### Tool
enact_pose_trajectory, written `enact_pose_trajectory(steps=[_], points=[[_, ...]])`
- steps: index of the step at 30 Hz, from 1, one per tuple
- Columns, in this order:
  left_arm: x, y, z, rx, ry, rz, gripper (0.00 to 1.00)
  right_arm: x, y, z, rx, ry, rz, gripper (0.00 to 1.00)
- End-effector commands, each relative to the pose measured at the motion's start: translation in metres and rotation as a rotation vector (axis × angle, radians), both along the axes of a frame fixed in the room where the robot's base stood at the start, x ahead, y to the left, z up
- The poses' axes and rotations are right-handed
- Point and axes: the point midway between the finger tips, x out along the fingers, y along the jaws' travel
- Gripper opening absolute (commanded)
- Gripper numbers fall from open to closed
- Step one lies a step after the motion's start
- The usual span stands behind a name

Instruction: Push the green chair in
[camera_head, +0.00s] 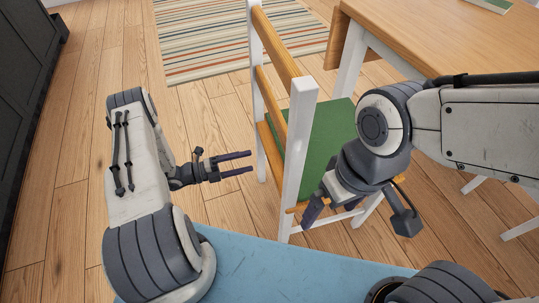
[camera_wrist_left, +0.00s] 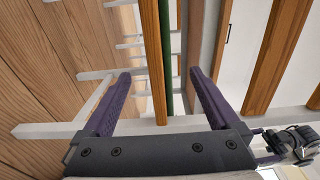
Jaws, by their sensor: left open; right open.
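The green chair (camera_head: 325,137) has a green seat, white posts and wooden back rails, and stands upright in the middle of the head view with its back to the left. Its seat edge also shows in the left wrist view (camera_wrist_left: 163,50). My left gripper (camera_head: 251,161) is open and empty, just left of the chair's back, fingers pointing at it. In the left wrist view, the wooden seat rail (camera_wrist_left: 153,60) runs between the two open fingers. My right gripper (camera_head: 336,212) is at the chair's near side, partly hiding the seat; its fingers are partly hidden.
A wooden table (camera_head: 440,35) with white legs stands right of the chair, with a green book (camera_head: 490,4) on top. A striped rug (camera_head: 200,40) lies behind. A blue surface (camera_head: 265,270) is in front. A dark cabinet (camera_head: 25,80) stands far left. The floor left of the chair is clear.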

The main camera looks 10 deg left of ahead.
Motion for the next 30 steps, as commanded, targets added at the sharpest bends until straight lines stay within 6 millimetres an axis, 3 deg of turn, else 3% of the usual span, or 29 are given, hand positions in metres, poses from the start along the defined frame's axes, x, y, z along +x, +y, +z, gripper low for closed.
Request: enact_pose_trajectory(steps=[1,6,12,24,25,26,30], points=[[0.005,-0.014,0.002,0.0,0.001,-0.008,0.95,0.0,0.0,0.003,0.0,0.0,0.0,1.0],[0.024,-0.048,0.0,0.001,0.0,-0.007,0.95,0.0,0.0,0.002,0.0,0.0,0.0,1.0],[0.039,-0.075,0.0,0.001,-0.002,-0.006,0.95,0.0,0.0,0.0,0.0,0.0,0.0,1.0],[0.044,-0.083,0.0,0.0,-0.001,-0.002,0.95,0.0,0.0,0.0,0.0,0.0,0.0,1.0],[0.044,-0.083,0.0,0.0,-0.001,-0.002,0.91,0.0,0.0,0.0,0.0,0.0,0.0,1.0],[0.044,-0.083,0.0,0.0,-0.001,-0.002,0.8,0.0,0.0,0.0,0.0,0.0,0.0,1.0],[0.044,-0.082,0.0,0.0,-0.001,-0.002,0.26,0.0,0.0,0.0,0.0,0.0,0.0,1.0]])
